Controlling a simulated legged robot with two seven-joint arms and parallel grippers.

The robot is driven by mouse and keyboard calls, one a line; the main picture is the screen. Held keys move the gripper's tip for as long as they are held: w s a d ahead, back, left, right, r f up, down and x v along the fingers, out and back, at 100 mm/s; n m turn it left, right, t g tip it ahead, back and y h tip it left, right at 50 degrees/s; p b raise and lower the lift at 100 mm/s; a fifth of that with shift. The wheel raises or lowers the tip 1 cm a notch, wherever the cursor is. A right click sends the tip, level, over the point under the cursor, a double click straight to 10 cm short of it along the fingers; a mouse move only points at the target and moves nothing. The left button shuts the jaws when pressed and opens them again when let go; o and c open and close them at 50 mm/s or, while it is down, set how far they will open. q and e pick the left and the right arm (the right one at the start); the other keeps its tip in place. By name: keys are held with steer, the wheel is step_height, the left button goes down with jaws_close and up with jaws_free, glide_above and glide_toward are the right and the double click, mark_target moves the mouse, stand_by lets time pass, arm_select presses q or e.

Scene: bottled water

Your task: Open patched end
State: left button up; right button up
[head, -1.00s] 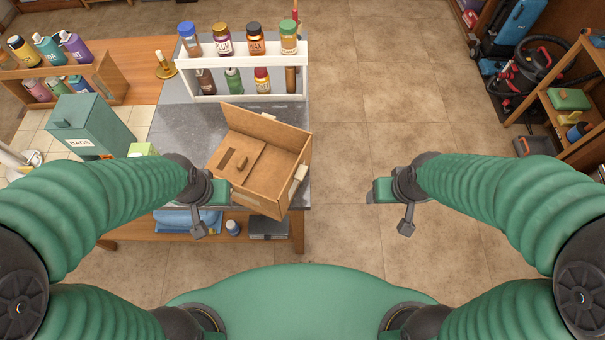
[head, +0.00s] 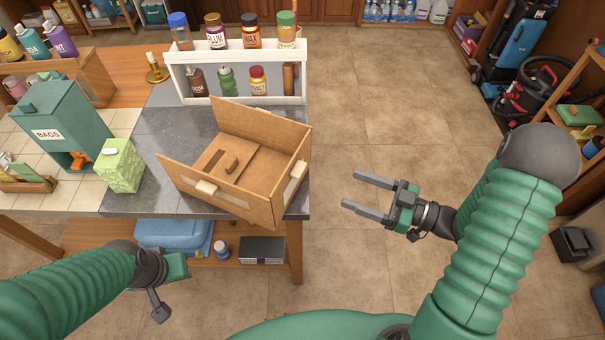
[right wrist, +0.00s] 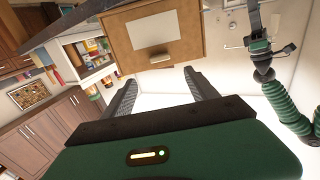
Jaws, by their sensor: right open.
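The brown cardboard box (head: 262,198) stands on the grey counter near its right edge. Its back flap stands up, and a near-side flap with a pale tab (head: 206,187) also stands up. A brown panel with a small handle lies inside. The right end bears a pale patch (head: 297,178). A brown panel with a pale patch (right wrist: 155,31) shows in the right wrist view. My right gripper (head: 351,189) is open and empty, right of the box and apart from it, fingers pointing left. My left gripper (head: 168,276) is left and in front of the box, clear of it; its jaws cannot be made out.
A white rack of bottles (head: 235,72) stands behind the box. A green patterned block (head: 121,168) and a teal BAGS dispenser (head: 62,118) stand left. A lower shelf holds blue cloth (head: 172,236).

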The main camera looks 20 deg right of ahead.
mark_target(304, 171)
steer(key=x, duration=1.3)
steer(key=shift+w+d, duration=0.1)
steer(key=shift+d, duration=0.1)
steer(key=shift+w+a, duration=0.1)
steer(key=shift+a, duration=0.35)
steer(key=shift+d, duration=0.1)
jaws_close()
